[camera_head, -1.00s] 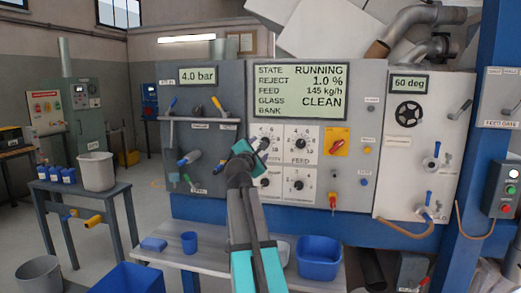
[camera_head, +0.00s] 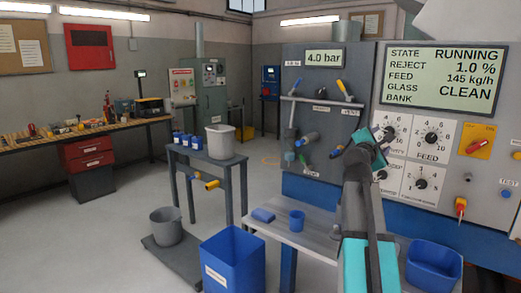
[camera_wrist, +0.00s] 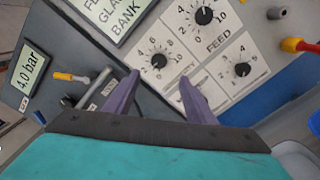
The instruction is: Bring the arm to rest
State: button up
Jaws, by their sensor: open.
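My gripper (camera_head: 372,143) is raised in front of the machine's control panel in the head view, at the end of my teal and grey arm. In the wrist view my gripper (camera_wrist: 152,92) shows two purple-grey fingers spread apart with nothing between them. The panel's dials (camera_wrist: 159,61) lie beyond the fingertips. I cannot tell the exact gap to the panel, but no contact shows. The display (camera_head: 443,77) reads RUNNING, reject 1.0 %, feed 145 kg/h and glass CLEAN.
A large blue crate (camera_head: 234,262) stands on the floor. A side table holds a grey bucket (camera_head: 220,141). A workbench (camera_head: 80,143) stands at the left. Floor between them is open.

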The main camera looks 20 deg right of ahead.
jog(key=w+a+f+m+g+y, duration=0.15)
jog(key=a+f, duration=0.35)
jog(key=f, duration=0.5)
jog(key=w+a+f+m+y, duration=0.25)
jog(key=a+f, duration=0.25)
jog(key=f, duration=0.4)
jog(key=w+a+f+m+y, duration=0.1)
jog(key=w+a+f+y, duration=0.3)
jog(key=f, duration=0.6)
jog(key=s+a+f+m+g+y, duration=0.2)
jog(key=s+a+f, duration=0.1)
jog(key=a+f, duration=0.85)
jog(key=s+a+f+m+g+y, duration=0.2)
jog(key=s+a+f+m, duration=0.1)
jog(key=a+f, duration=0.85)
jog(key=s+a+f+m+g+y, duration=0.3)
jog(key=s+a+f+m+g, duration=0.1)
jog(key=s+a+f, duration=1.1)
jog(key=s+f+g, duration=0.2)
jog(key=s+f, duration=0.7)
jog(key=s, duration=0.3)
jog(key=s+f+g, duration=0.3)
jog(key=s+f, duration=0.6)
jog(key=s, duration=0.2)
jog(key=shift+s+d+f, duration=0.3)
jog(key=shift+s+f, duration=0.05)
jog(key=shift+s, duration=0.05)
jog(key=shift+g, duration=0.25)
